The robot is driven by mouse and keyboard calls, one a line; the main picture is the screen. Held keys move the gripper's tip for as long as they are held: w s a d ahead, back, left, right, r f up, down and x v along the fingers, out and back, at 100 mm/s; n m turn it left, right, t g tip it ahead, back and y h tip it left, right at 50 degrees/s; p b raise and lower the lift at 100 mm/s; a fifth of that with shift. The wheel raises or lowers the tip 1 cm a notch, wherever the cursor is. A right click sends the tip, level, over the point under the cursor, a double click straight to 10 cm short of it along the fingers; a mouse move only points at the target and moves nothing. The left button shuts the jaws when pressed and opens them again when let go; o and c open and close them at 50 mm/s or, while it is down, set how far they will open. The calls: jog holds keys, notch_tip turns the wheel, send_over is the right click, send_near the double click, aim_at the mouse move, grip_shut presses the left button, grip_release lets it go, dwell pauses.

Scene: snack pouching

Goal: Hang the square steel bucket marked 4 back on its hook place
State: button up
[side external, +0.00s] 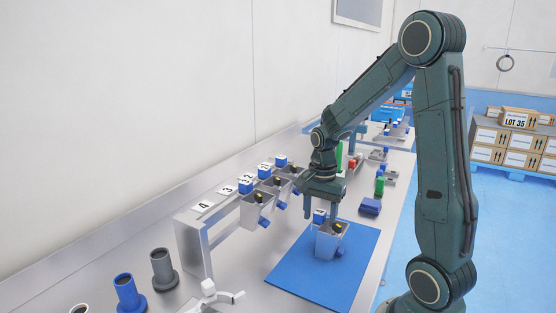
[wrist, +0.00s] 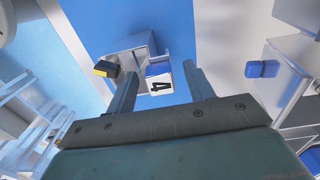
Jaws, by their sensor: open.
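The square steel bucket marked 4 (side external: 327,243) stands upright on the blue mat (side external: 300,280). It has a blue block with a white 4 label, a yellow-and-black part and a blue part low on its side. In the wrist view the 4 label (wrist: 160,86) appears between my fingers, with the grey bucket (wrist: 126,47) beyond. My gripper (side external: 326,206) is open, pointing down just above the bucket; it also shows in the wrist view (wrist: 160,72). I cannot tell whether the fingers touch the block. The hook place marked 4 (side external: 203,206) at the rail's near end is empty.
Similar buckets (side external: 254,212) hang along the steel rail (side external: 192,246) beyond place 4. A blue cup (side external: 128,293) and a grey cup (side external: 163,270) stand at the near left. A dark blue item (side external: 370,206) lies right of the rail. The mat's near part is clear.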

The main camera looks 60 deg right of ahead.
dwell(0.3)
grip_shut()
jog(key=shift+r, duration=0.1)
notch_tip(320, 180, up, 20)
dwell(1.0)
dwell(0.5)
jog(key=w+a+f, duration=0.4)
jog(key=w+a, duration=0.1)
jog(key=a, duration=0.3)
jog(key=w+a+f, duration=0.4)
jog(key=w+a, duration=0.2)
jog(key=a, duration=0.2)
jog(key=shift+w+a, duration=0.2)
jog(key=shift+w, duration=0.05)
